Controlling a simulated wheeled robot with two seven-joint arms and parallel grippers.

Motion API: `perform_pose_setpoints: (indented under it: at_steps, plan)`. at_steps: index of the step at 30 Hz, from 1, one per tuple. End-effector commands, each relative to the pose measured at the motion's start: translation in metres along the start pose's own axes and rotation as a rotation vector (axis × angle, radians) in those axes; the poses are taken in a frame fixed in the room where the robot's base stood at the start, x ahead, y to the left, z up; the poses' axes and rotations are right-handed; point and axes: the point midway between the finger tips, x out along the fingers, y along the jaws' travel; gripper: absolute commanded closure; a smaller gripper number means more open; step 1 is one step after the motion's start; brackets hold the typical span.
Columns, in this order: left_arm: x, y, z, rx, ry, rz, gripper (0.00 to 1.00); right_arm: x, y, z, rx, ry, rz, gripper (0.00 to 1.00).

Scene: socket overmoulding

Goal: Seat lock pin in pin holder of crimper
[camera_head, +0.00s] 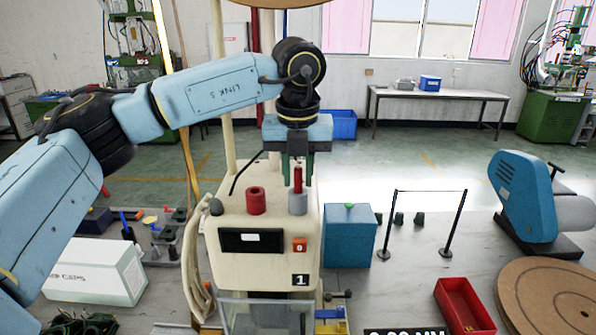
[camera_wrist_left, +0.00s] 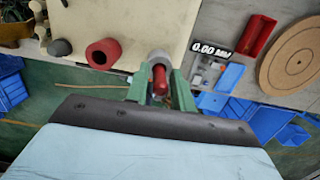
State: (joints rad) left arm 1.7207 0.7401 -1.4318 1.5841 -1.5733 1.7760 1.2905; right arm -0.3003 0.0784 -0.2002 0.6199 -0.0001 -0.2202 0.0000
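The lock pin (camera_head: 297,181), a slim red rod, stands upright in the grey cylindrical pin holder (camera_head: 298,204) on top of the cream crimper (camera_head: 228,216). In the left wrist view the pin (camera_wrist_left: 159,78) rises from the holder (camera_wrist_left: 160,56), with its lower end hidden inside. My left gripper (camera_head: 297,176) is directly above the holder, pointing down. Its green fingers are apart on either side of the pin's upper part, and the wrist view shows gaps between the fingers (camera_wrist_left: 160,88) and the pin. My right gripper is not in view.
A red hollow cylinder (camera_head: 256,201) stands on the crimper left of the holder. A teal box (camera_head: 349,238) is to the crimper's right. A red tray (camera_head: 464,308) and a round brown disc (camera_head: 552,300) are at the lower right. A white carton (camera_head: 95,272) is at the left.

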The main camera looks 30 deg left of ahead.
Motion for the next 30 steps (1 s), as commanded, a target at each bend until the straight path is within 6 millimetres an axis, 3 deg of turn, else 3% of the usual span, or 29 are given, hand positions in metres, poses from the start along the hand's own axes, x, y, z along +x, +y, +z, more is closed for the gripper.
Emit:
perform_pose_setpoints:
  at_steps: [3, 14, 30]
  plan:
    - [-0.001, 0.0, 0.0, 0.0, 0.0, 0.0, 0.64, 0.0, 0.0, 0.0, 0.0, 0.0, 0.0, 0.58]
    - [-0.007, 0.0, 0.001, 0.0, -0.002, -0.001, 0.64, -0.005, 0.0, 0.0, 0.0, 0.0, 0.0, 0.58]
    - [-0.11, -0.001, 0.001, 0.001, -0.003, -0.002, 0.64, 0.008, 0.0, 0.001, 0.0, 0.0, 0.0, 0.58]
